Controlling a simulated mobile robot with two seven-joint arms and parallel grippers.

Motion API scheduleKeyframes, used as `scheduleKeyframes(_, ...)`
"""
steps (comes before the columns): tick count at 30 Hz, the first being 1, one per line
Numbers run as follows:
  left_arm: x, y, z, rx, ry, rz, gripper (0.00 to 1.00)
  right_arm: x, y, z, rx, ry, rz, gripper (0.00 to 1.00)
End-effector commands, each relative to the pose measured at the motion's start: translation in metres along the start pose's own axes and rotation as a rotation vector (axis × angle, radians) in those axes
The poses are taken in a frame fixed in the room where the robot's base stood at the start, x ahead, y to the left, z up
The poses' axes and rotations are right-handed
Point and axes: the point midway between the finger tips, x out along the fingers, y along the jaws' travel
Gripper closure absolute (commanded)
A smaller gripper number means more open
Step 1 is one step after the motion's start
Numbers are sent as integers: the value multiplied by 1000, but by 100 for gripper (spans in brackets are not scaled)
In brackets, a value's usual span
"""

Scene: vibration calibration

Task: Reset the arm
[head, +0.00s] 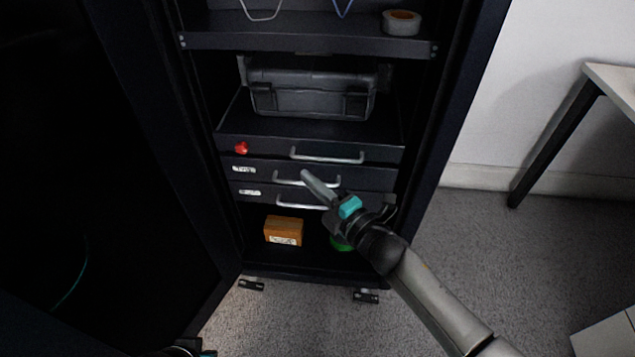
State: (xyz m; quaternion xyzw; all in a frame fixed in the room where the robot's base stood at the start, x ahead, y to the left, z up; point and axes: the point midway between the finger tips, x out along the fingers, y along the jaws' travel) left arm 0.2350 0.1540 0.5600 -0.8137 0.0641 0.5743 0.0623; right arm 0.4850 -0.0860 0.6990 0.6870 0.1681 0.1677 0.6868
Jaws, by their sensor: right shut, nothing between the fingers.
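My right arm (435,297) comes in from the lower right and reaches up toward the cabinet drawers. Its gripper (307,175) is shut and empty, with its tip in front of the middle drawer's handle (290,181); I cannot tell whether it touches the handle. A teal part (349,207) shows on the gripper's body. Of my left arm, only a small dark and teal piece (190,349) shows at the bottom edge, and its fingers are out of the picture.
The dark cabinet (455,100) stands open, its door (100,150) on the left. It holds a black case (312,97), a tape roll (401,22), a cardboard box (284,231) and a partly hidden green object (340,243). A table (610,82) stands right; carpet (470,240) is free.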

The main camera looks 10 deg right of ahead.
Motion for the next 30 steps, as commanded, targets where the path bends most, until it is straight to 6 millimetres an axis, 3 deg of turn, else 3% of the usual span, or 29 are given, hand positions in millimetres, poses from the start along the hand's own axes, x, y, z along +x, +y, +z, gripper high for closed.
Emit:
scheduleKeyframes(6, 9, 1, 6, 0, -16, 2, 100, -18, 0, 0, 1, 1, 0, 100)
scheduleKeyframes(14, 11, 1, 7, 0, -18, 2, 100, -21, -1, 0, 4, -1, -3, 100)
scheduleKeyframes(17, 16, 0, 9, 1, -23, 1, 100, -24, -10, 4, 42, -21, -29, 100)
scheduleKeyframes(20, 27, -1, 14, 4, -34, -2, 100, -32, -33, 14, 138, -73, -94, 100)
scheduleKeyframes(23, 44, -4, 25, 8, -49, -6, 100, -50, -68, 25, 282, -156, -189, 100)
scheduleKeyframes(30, 82, -13, 62, 16, -79, -17, 100, -122, -160, 39, 653, -419, -421, 100)
